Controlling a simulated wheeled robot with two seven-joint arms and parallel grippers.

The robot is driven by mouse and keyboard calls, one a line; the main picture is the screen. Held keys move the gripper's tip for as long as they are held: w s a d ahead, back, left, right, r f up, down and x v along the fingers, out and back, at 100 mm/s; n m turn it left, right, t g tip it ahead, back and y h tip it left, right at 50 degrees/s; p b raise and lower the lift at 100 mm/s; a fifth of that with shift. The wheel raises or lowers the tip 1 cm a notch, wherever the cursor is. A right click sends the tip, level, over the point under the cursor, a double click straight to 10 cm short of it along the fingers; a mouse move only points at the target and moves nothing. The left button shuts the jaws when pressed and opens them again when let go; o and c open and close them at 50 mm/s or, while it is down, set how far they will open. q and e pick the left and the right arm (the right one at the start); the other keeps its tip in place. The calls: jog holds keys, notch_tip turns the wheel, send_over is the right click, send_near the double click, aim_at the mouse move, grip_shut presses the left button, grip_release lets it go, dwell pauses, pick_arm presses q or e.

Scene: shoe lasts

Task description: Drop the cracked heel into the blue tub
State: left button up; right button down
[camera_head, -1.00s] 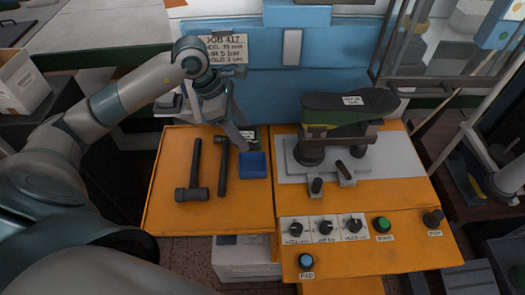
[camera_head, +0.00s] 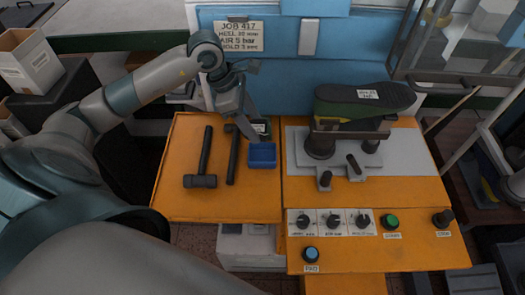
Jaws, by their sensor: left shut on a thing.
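The blue tub (camera_head: 262,163) is a small open box on the orange bench top, left of the middle. My left gripper (camera_head: 251,133) comes down from the upper left, with its fingertips by the tub's back left edge. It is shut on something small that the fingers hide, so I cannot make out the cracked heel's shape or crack. I cannot tell its exact height over the tub. My right gripper is not in view.
Two dark hammers (camera_head: 203,160) lie left of the tub. A press with a dark green shoe form (camera_head: 365,100) stands to the right. Knobs and a green button (camera_head: 391,221) are in front.

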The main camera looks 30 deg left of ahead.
pick_arm(q)
jog(key=shift+f+b, duration=0.4)
jog(key=shift+f, duration=1.25)
jog(key=o, duration=1.1)
jog(key=shift+r, duration=0.15)
